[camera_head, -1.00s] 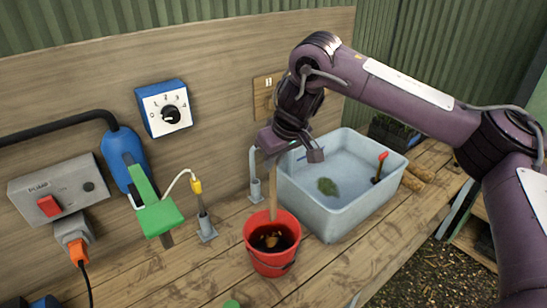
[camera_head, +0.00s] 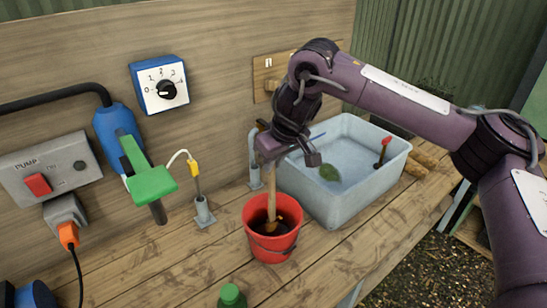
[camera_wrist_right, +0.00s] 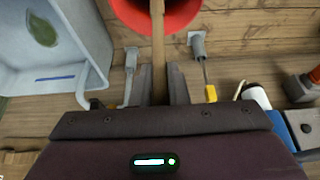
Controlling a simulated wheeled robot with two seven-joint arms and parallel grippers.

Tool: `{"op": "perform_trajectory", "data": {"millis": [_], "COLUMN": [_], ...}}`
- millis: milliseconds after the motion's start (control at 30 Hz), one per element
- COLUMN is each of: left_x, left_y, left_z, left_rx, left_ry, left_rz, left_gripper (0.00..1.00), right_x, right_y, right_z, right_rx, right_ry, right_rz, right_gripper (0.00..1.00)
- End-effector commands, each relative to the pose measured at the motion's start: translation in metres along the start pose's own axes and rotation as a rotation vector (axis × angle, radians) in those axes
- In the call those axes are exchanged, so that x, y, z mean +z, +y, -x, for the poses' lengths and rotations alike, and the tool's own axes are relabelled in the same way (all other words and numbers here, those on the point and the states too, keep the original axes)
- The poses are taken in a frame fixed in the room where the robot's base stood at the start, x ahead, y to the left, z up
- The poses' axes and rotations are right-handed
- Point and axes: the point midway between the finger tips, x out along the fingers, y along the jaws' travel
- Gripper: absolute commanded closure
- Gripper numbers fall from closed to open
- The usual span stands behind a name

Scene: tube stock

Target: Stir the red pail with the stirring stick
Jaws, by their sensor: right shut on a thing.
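The red pail (camera_head: 266,242) stands on the wooden bench, in front of the grey basin, with dark liquid (camera_head: 262,223) inside. The stirring stick (camera_head: 272,203) stands nearly upright with its lower end in the pail. My right gripper (camera_head: 289,158) is above the pail and shut on the upper part of the stick. In the right wrist view the stick (camera_wrist_right: 158,50) runs from between the fingers (camera_wrist_right: 165,85) into the pail (camera_wrist_right: 185,12). My left gripper is not in view.
The grey basin (camera_head: 372,190) holds water, a green leaf (camera_head: 329,172) and a red-handled tool (camera_head: 383,150). A yellow-topped probe (camera_head: 195,168) stands in a holder left of the pail. A green bottle top (camera_head: 231,295) shows at the front. A pump switch box (camera_head: 45,172) and a dial (camera_head: 160,84) are on the back board.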

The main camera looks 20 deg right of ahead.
Motion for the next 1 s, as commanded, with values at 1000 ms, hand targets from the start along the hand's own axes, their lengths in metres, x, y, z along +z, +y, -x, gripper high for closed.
{"op": "perform_trajectory", "data": {"millis": [1000], "left_x": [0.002], "left_y": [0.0], "left_z": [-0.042], "left_rx": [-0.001], "left_ry": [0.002], "left_rz": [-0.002], "left_gripper": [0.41], "right_x": [0.032], "right_y": [0.0], "right_z": [-0.077], "right_rx": [0.0], "right_ry": [0.0], "right_rz": [0.0], "right_gripper": [1.0]}}
